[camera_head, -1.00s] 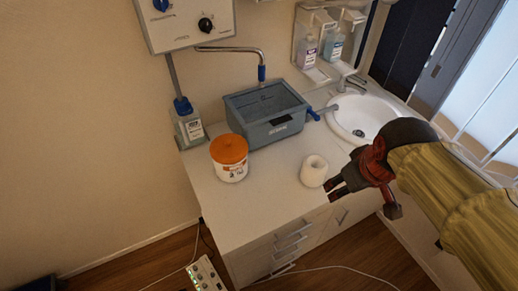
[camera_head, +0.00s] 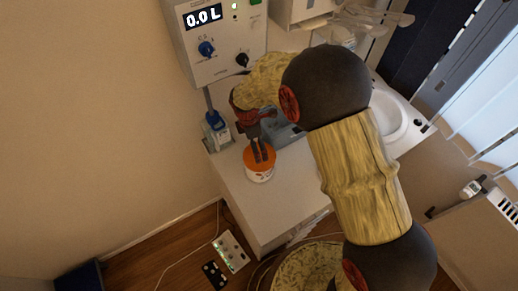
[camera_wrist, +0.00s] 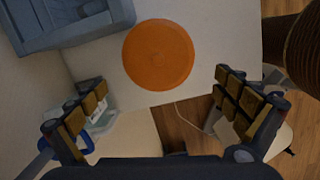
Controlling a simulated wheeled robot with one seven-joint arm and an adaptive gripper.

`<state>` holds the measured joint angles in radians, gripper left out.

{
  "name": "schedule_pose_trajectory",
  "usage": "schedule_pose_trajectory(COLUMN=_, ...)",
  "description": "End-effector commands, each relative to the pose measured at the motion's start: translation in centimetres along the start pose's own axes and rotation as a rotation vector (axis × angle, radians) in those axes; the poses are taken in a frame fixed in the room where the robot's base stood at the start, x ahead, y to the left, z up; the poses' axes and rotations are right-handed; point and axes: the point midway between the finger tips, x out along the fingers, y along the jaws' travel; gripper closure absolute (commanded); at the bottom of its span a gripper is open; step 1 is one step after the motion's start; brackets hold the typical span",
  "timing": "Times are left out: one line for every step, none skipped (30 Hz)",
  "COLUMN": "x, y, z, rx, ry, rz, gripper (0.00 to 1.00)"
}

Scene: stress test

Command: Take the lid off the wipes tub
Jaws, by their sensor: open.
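The wipes tub (camera_head: 261,177) is white with a printed label and stands upright on the counter. Its round orange lid (camera_head: 254,161) is on top of it. The lid also shows from above in the wrist view (camera_wrist: 158,54), near the top middle, and hides the tub's body there. My gripper (camera_head: 261,152) is over the lid, pointing down at it in the head view. In the wrist view its two fingers (camera_wrist: 163,108) are spread wide, with nothing between them. Whether a fingertip touches the lid I cannot tell.
A grey-blue basin (camera_wrist: 65,22) stands close beside the tub. The sink (camera_head: 391,122) is to the right. A control box (camera_head: 213,38) hangs on the wall above. My arm covers much of the counter.

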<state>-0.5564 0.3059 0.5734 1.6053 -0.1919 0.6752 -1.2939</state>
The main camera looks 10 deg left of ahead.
Motion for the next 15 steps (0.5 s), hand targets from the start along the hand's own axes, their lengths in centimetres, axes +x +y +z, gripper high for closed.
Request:
schedule_pose_trajectory(x=0.3, y=0.0, z=-0.2, rx=-0.014, ry=-0.001, rz=-0.005, gripper=0.0)
schedule_pose_trajectory(x=0.6, y=0.0, z=-0.3, rx=-0.019, ry=-0.002, rz=-0.006, gripper=0.0)
schedule_pose_trajectory(x=1.0, y=0.0, z=-0.3, rx=-0.023, ry=-0.002, rz=-0.007, gripper=0.0)
schedule_pose_trajectory(x=1.3, y=0.0, z=-0.3, rx=-0.024, ry=-0.002, rz=-0.007, gripper=0.0)
schedule_pose_trajectory(x=1.7, y=0.0, z=-0.3, rx=-0.024, ry=-0.002, rz=-0.007, gripper=0.0)
schedule_pose_trajectory(x=2.2, y=0.0, z=-0.3, rx=-0.023, ry=-0.002, rz=-0.008, gripper=0.0)
schedule_pose_trajectory(x=2.5, y=0.0, z=-0.3, rx=-0.023, ry=-0.002, rz=-0.008, gripper=0.0)
schedule_pose_trajectory(x=2.7, y=0.0, z=-0.3, rx=-0.023, ry=-0.001, rz=-0.007, gripper=0.0)
schedule_pose_trajectory(x=3.0, y=0.1, z=-0.2, rx=-0.022, ry=-0.001, rz=-0.005, gripper=0.0)
schedule_pose_trajectory(x=3.3, y=0.1, z=-0.2, rx=-0.022, ry=-0.001, rz=-0.005, gripper=0.0)
schedule_pose_trajectory(x=3.5, y=0.1, z=-0.1, rx=-0.022, ry=-0.001, rz=-0.005, gripper=0.0)
schedule_pose_trajectory(x=4.0, y=0.2, z=0.0, rx=-0.022, ry=-0.002, rz=-0.007, gripper=0.0)
schedule_pose_trajectory(x=4.4, y=0.2, z=0.1, rx=-0.022, ry=-0.002, rz=-0.008, gripper=0.0)
schedule_pose_trajectory(x=4.9, y=0.2, z=0.1, rx=-0.022, ry=-0.002, rz=-0.007, gripper=0.0)
schedule_pose_trajectory(x=5.5, y=0.3, z=0.3, rx=-0.021, ry=-0.002, rz=-0.008, gripper=0.0)
